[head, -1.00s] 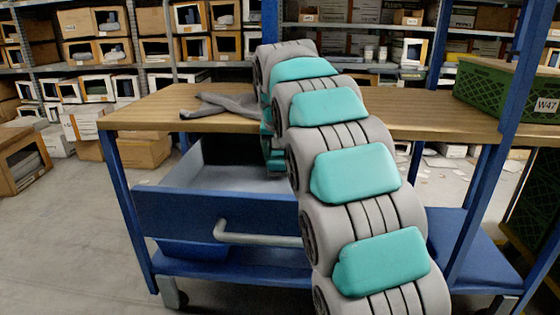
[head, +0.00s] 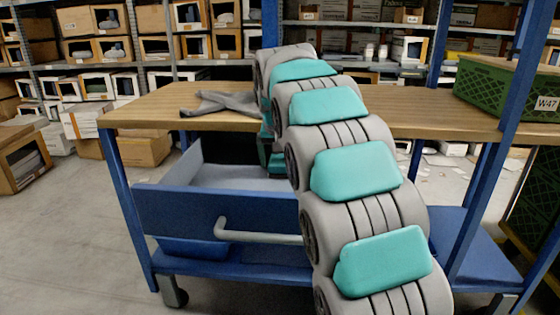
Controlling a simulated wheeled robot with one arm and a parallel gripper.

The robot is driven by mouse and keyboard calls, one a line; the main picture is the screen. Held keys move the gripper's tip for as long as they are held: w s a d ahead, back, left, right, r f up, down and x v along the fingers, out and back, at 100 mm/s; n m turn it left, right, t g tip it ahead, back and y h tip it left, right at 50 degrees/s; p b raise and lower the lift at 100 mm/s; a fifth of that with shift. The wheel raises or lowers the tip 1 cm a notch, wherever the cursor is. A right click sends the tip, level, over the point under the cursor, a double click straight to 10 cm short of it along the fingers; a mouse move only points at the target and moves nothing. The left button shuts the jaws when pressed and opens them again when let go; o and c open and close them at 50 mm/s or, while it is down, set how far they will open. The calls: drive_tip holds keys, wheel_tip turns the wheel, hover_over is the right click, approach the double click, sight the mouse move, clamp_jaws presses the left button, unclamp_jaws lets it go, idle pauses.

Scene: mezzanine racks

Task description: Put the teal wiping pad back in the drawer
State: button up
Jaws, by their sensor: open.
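The blue drawer (head: 215,213) under the workbench is pulled out, with a grey bar handle (head: 255,236) on its front. The part of its light grey inside that I see looks empty; my arm covers its right side. My arm, grey with teal pads of its own, reaches over the bench top and bends down at the drawer's back right. My gripper is hidden behind the arm, so its jaws do not show. I cannot make out a teal wiping pad apart from the arm's teal parts.
A grey cloth-like thing (head: 222,103) lies on the wooden bench top (head: 150,108), left of my arm. A green crate (head: 505,90) marked W47 stands at the right end. Blue posts frame the bench. Racks with boxes stand behind. The floor at the left front is clear.

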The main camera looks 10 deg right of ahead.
drive_tip(key=v, duration=1.2)
drive_tip(key=shift+r, duration=0.2)
idle(0.9)
